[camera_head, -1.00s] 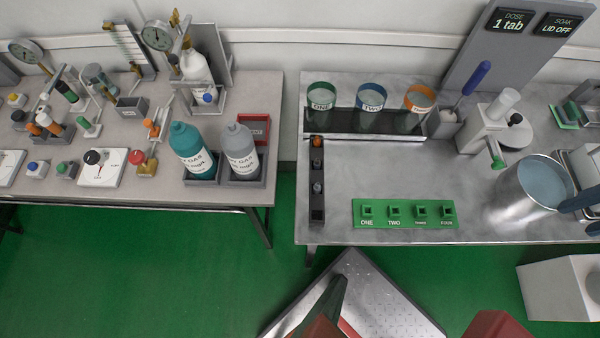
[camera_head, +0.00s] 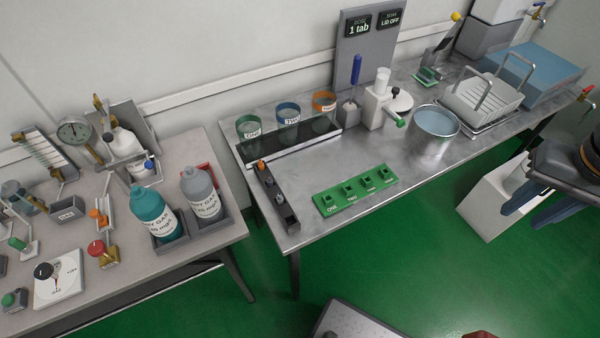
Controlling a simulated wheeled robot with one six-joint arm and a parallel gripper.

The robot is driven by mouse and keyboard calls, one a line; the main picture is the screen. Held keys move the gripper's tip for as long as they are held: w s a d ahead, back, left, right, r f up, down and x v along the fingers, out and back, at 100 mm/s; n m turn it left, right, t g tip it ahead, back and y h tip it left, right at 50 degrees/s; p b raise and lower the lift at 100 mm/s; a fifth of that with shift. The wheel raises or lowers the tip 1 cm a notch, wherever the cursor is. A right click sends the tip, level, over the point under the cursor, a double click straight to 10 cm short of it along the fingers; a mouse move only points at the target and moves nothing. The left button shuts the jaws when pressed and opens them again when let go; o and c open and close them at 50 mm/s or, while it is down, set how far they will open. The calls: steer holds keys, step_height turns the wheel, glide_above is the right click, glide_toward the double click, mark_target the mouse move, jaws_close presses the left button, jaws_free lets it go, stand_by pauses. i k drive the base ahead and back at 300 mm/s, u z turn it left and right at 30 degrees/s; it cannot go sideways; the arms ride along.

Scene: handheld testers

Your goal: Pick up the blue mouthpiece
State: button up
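I cannot pick out the blue mouthpiece with certainty. A narrow dark rack (camera_head: 288,219) at the left end of the steel bench holds small pieces: an orange one (camera_head: 262,165) at the back, and darker or greyish ones (camera_head: 280,198) nearer the front, too small to tell their colour surely. A small blue-topped part (camera_head: 149,163) stands on the left bench by the white bottle.
The steel bench (camera_head: 240,130) carries three labelled cups, a green four-socket block (camera_head: 355,190), a metal pot (camera_head: 435,135), a wire-handled basket (camera_head: 482,100) and a blue-topped box (camera_head: 535,75). Green floor separates the two benches.

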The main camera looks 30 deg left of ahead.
mark_target(269, 181)
steer(key=z, duration=0.55)
steer(key=i, duration=1)
steer(key=u, duration=3.5)
steer(key=i, duration=0.5)
steer(key=k, duration=0.95)
steer(key=u, duration=0.95)
steer(key=i, duration=0.8)
steer(key=z, duration=0.15)
